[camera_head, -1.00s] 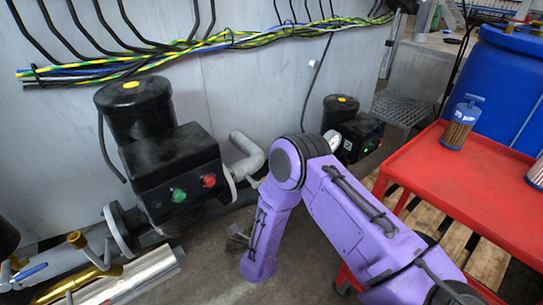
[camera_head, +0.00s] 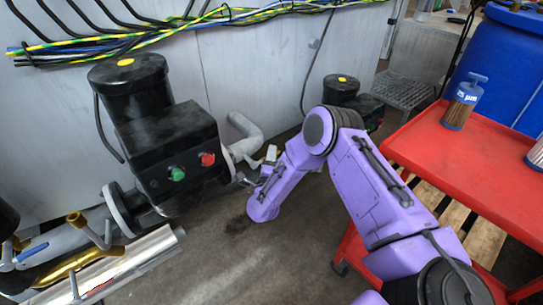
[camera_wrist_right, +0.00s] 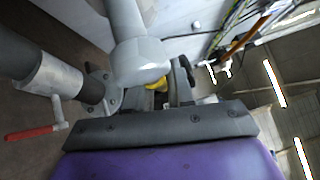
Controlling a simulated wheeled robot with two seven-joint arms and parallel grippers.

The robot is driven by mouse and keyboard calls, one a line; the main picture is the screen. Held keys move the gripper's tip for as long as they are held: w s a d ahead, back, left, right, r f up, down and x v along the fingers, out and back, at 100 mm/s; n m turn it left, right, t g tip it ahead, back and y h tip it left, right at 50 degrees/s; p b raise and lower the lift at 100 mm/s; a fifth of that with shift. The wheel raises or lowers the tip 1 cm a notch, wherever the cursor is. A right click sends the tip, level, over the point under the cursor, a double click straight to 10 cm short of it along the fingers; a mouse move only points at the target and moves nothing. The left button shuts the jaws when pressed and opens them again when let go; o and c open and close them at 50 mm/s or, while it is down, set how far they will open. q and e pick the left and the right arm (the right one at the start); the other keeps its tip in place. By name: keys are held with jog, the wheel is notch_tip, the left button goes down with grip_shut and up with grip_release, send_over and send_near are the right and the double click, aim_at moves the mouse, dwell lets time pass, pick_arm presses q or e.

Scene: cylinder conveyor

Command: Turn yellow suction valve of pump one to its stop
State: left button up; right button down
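The near black pump (camera_head: 165,140) stands left of centre in the head view, with a grey suction or outlet pipe (camera_head: 246,140) at its right end. A small yellow part (camera_wrist_right: 157,84) shows in the wrist view, mostly hidden behind a pale grey pipe and my right gripper (camera_wrist_right: 160,96). It lies roughly between the fingers; contact cannot be made out. In the head view my purple right arm bends down by the pump's right end and largely hides the gripper. Whether the fingers are closed is unclear. My left gripper is not in view.
A red-handled valve (camera_wrist_right: 35,132) sits left in the wrist view. A second pump (camera_head: 341,90) stands behind my right arm. A red cart (camera_head: 460,150) with a filter bottle (camera_head: 462,103) is at right, beside a blue barrel (camera_head: 510,70).

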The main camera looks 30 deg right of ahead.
jog(key=shift+f, duration=0.1)
jog(key=a+f+m+g+y+b, duration=0.3)
jog(key=a+f+m+g+y, duration=0.2)
jog(key=a+f+m+y, duration=0.2)
jog(key=shift+s+m+g+y+b, duration=0.4)
jog(key=shift+m+y, duration=0.9)
jog(key=shift+y, duration=1.1)
jog(key=shift+a, duration=0.1)
jog(key=c, duration=1.1)
grip_release()
jog(key=shift+r, duration=0.1)
jog(key=p+v, duration=0.2)
jog(key=v, duration=0.8)
jog(key=shift+r+p, duration=0.2)
jog(key=shift+p, duration=0.15)
